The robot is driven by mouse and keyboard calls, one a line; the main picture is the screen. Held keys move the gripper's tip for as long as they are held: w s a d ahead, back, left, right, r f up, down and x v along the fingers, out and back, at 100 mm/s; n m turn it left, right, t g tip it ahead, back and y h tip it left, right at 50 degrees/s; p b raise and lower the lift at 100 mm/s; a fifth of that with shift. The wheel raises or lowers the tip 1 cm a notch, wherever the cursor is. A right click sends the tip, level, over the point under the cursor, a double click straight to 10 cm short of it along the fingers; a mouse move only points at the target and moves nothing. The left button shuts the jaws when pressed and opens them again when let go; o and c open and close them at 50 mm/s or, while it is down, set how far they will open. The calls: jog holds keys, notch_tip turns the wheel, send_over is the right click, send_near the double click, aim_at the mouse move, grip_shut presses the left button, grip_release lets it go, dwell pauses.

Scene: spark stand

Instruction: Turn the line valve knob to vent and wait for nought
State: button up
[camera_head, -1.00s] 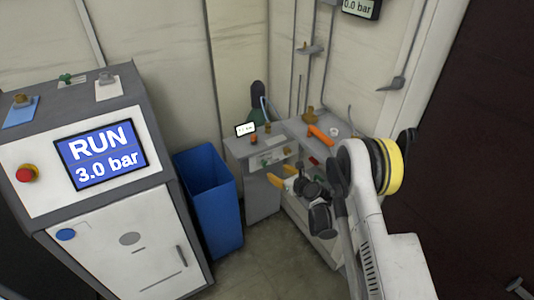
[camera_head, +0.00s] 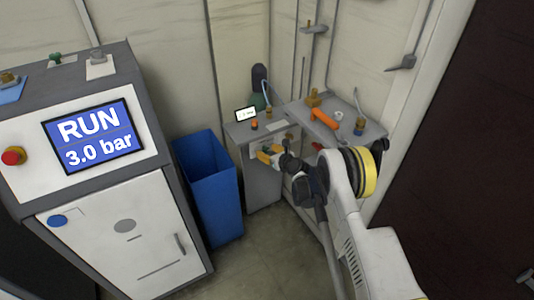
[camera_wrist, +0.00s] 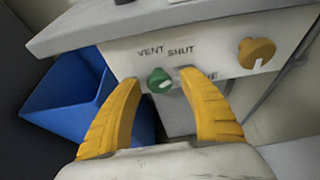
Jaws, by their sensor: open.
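A round green knob (camera_wrist: 160,80) sits on the white front panel (camera_wrist: 220,50) in the wrist view, below the printed words VENT and SHUT. A third label is partly covered by my right finger; only its last letters show. A pale mark shows on the knob, but I cannot tell surely which label it points to. My gripper (camera_wrist: 160,78) is open, with one yellow finger on each side of the knob in the picture; contact is not visible. In the head view my gripper (camera_head: 268,152) is in front of the small cabinet (camera_head: 264,188).
A brass knob (camera_wrist: 257,53) is right of the labels. A blue bin (camera_head: 212,190) stands left of the cabinet. The large screen (camera_head: 93,136) reads RUN 3.0 bar. A small display (camera_head: 245,114) on the cabinet is too small to read. An orange-handled part (camera_head: 325,118) lies on the bench.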

grip_shut()
jog(key=shift+n+t+h, duration=0.8)
jog(key=shift+n+h, duration=0.3)
jog(key=shift+n, duration=0.8)
grip_release()
jog(key=shift+s+r, duration=0.1)
